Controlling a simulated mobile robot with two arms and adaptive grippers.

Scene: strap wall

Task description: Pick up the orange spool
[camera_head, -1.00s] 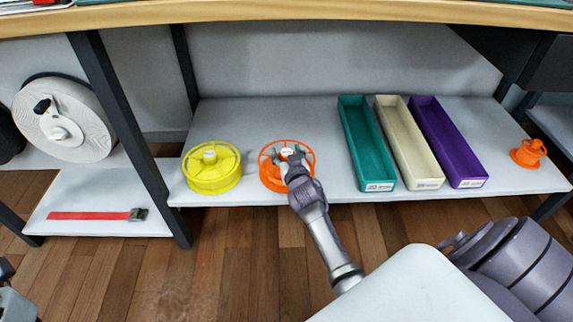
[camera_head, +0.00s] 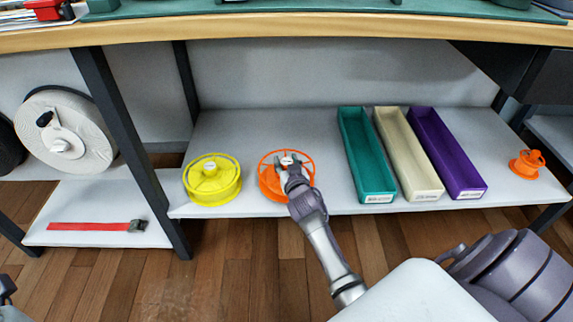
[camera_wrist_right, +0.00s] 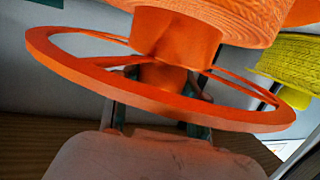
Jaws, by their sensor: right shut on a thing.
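The orange spool (camera_head: 267,184) is at the front of the grey shelf, right of the yellow spool (camera_head: 212,187). My right gripper (camera_head: 289,161) reaches over it from the front and is shut on its middle. In the right wrist view, the spool (camera_wrist_right: 85,72) fills the upper part, with its spoked rim close to the camera. The fingers of the right gripper (camera_wrist_right: 160,98) go in between the spokes at the hub, and their tips are hidden. I cannot tell whether the spool is clear of the shelf.
Teal (camera_head: 366,165), cream (camera_head: 410,165) and purple (camera_head: 446,165) trays stand right of the spool. A small orange part (camera_head: 527,166) sits at the far right. The wooden bench top (camera_head: 300,29) overhangs the shelf. A dark post (camera_head: 125,150) stands left of the yellow spool.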

